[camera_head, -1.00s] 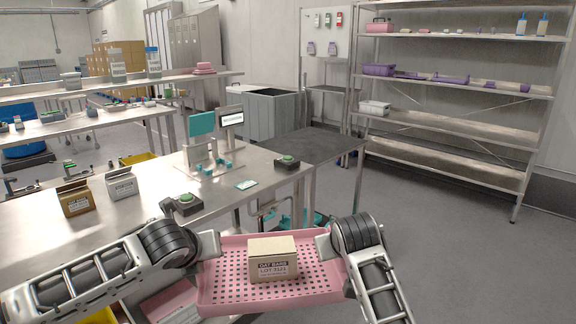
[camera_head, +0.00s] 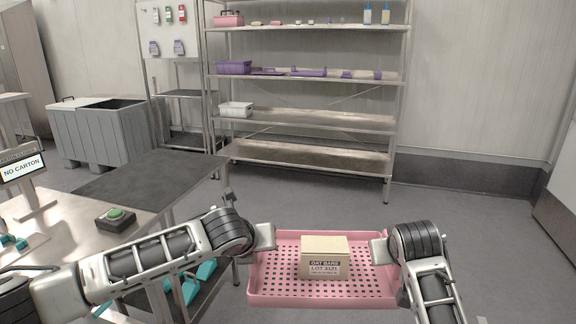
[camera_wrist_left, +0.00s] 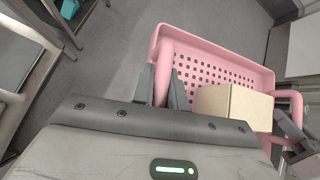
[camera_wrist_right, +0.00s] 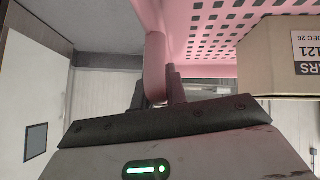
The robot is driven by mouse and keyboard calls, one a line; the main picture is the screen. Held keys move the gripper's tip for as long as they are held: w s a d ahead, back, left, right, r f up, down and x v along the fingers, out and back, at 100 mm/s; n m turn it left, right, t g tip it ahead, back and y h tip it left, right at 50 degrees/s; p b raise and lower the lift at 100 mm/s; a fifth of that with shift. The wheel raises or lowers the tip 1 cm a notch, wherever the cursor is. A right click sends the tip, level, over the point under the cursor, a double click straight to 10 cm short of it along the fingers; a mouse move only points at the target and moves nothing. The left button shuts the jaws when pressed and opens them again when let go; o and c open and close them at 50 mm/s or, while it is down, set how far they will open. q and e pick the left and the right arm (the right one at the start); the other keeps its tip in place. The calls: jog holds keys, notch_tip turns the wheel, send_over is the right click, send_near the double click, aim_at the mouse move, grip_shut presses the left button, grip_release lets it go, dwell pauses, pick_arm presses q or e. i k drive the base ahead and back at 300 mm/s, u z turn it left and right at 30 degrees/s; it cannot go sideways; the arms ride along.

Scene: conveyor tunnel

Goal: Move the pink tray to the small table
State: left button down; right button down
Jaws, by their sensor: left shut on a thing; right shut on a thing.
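The pink tray (camera_head: 285,290) is held in front of me in the head view, above the floor. It is perforated and carries a cardboard carton (camera_head: 325,258) labelled "OAT BARS LOT 3121". My left gripper (camera_head: 268,237) is shut on the tray's left handle, which shows between its fingers in the left wrist view (camera_wrist_left: 163,80). My right gripper (camera_head: 378,250) is shut on the right handle, seen in the right wrist view (camera_wrist_right: 155,70). A dark-topped low table (camera_head: 150,175) stands left of the tray, against the steel bench; I cannot tell whether it is the small table.
A shelving rack (camera_head: 310,118) stands at the back wall. Floor is clear on the right.

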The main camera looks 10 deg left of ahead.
aim_at(157, 173)
jog(key=z, duration=0.25)
jog(key=i, duration=2.65)
jog(key=u, duration=1.15)
jog(key=i, duration=0.65)
jog(key=u, duration=1.2)
jog(key=i, duration=0.5)
jog(key=u, duration=0.45)
